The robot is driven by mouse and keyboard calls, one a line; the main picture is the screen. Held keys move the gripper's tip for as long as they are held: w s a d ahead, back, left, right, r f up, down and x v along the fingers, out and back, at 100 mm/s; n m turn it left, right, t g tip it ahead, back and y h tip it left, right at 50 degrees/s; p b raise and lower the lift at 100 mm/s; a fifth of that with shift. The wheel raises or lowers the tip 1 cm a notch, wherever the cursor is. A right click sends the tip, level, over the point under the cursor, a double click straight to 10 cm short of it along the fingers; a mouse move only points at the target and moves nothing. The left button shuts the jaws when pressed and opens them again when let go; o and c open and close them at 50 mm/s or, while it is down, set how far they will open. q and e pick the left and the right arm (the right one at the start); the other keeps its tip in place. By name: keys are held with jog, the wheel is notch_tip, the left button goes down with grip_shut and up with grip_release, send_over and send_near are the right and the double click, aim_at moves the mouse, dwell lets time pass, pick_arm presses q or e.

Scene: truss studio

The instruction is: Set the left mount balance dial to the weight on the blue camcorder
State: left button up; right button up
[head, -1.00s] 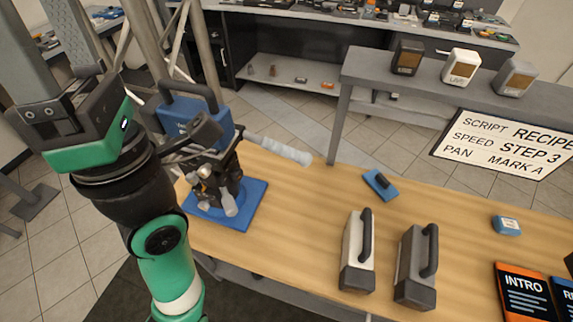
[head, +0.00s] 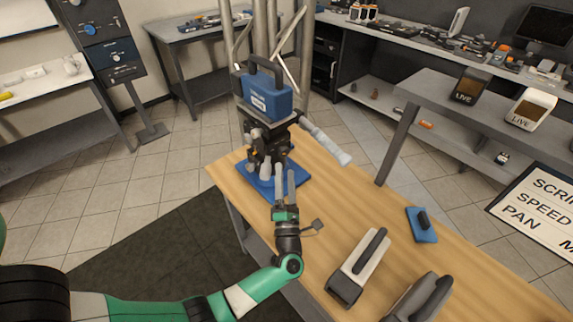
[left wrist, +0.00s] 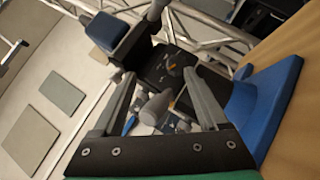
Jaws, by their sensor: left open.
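The blue camcorder (head: 266,96) with a dark top handle sits upright on the black mount (head: 266,140) on a blue base plate (head: 297,177). A white label (head: 258,102) on its side is too small to read. My left gripper (head: 285,174) is open in front of the mount's lower part. In the left wrist view, a grey knob (left wrist: 155,108) shows between the open fingers (left wrist: 158,80), with no clear grip on it. Behind it is a dark plate (left wrist: 168,68) with small markings; I cannot read a setting. My right gripper is out of view.
A pale handle (head: 327,140) sticks out right of the mount. On the wooden table lie a blue pad with a dark grip (head: 422,225), a white handled block (head: 358,268) and a grey one (head: 420,300). A raised shelf (head: 440,95) runs along the back right.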

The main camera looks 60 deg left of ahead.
aim_at(285, 155)
pick_arm(q)
jog(key=w+a, duration=0.1)
jog(key=a, duration=0.1)
jog(key=w+a+b, duration=0.1)
jog(key=a, duration=0.3)
jog(key=shift+w+a+f, duration=0.1)
jog(key=shift+w, duration=0.3)
jog(key=shift+c, duration=0.2)
grip_shut()
